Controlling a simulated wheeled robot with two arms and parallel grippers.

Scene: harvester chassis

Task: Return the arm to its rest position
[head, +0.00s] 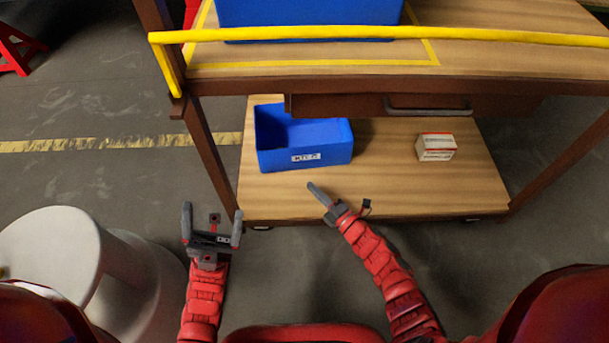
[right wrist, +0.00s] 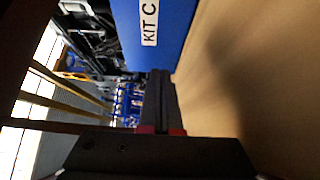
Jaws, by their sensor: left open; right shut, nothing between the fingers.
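My left gripper (head: 212,220) is open and empty, over the floor left of the cart's lower shelf. My right gripper (head: 313,187) is shut and empty at the front part of the lower shelf, in front of the blue bin (head: 300,160). In the right wrist view the shut fingers (right wrist: 158,95) point toward the blue bin (right wrist: 150,45), with its KIT C label showing. I cannot tell how far apart the fingers and the bin are. Both red arms reach forward from the bottom of the head view.
A small white and red box (head: 436,147) sits on the right of the lower shelf (head: 400,190). Above are the drawer (head: 400,106), the yellow rail (head: 380,34) and an upper blue bin (head: 310,12). A white stool (head: 50,250) stands at left.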

